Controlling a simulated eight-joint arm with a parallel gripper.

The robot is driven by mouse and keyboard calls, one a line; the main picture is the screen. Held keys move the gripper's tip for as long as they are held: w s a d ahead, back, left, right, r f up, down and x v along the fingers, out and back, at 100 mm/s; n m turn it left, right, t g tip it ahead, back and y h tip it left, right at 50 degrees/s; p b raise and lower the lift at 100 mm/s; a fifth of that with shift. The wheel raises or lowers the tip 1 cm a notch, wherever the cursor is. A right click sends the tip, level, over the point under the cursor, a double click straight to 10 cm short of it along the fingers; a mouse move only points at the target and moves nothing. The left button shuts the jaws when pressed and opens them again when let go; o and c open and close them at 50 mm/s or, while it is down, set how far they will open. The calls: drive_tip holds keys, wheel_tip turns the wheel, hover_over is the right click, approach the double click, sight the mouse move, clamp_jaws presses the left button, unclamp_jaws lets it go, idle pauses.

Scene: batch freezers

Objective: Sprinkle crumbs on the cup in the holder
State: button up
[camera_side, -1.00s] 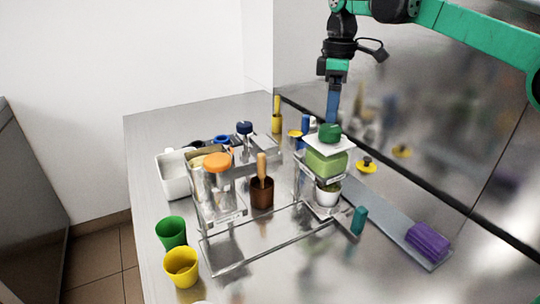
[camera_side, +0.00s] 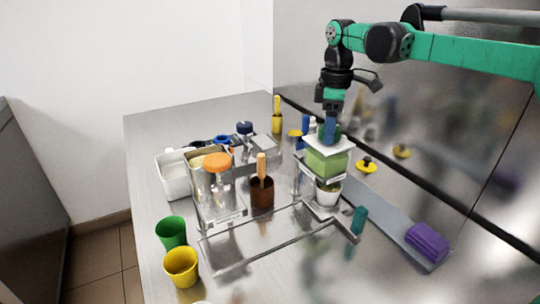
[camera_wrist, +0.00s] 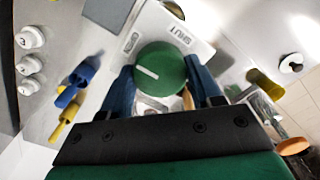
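A dispenser box with green contents (camera_side: 326,163) and a white lid (camera_side: 318,145) stands on a metal stand. A white cup (camera_side: 327,195) sits in the holder below its outlet. A round green knob (camera_wrist: 160,70) with a white mark tops the lid. My gripper (camera_wrist: 160,75) points down at the knob, its blue fingers on either side of it. The fingers look open around the knob; firm contact cannot be made out. In the side view, my gripper (camera_side: 330,128) partly hides the knob.
A jar with an orange lid (camera_side: 217,162) and a brown pot with a wooden-handled tool (camera_side: 262,190) stand to the left. Green (camera_side: 171,231) and yellow (camera_side: 181,266) cups stand at front left. A purple block (camera_side: 427,242) lies at right. A metal rail frame (camera_side: 275,245) crosses the front.

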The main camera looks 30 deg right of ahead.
drive_tip(key=shift+c, duration=1.1)
drive_tip(key=shift+m, duration=0.4)
drive_tip(key=m, duration=0.3)
drive_tip(key=shift+m, duration=0.4)
drive_tip(key=m, duration=0.4)
drive_tip(key=shift+m, duration=0.3)
drive_tip(key=m, duration=0.8)
drive_tip(key=shift+m, duration=0.6)
drive_tip(key=o, duration=1.3)
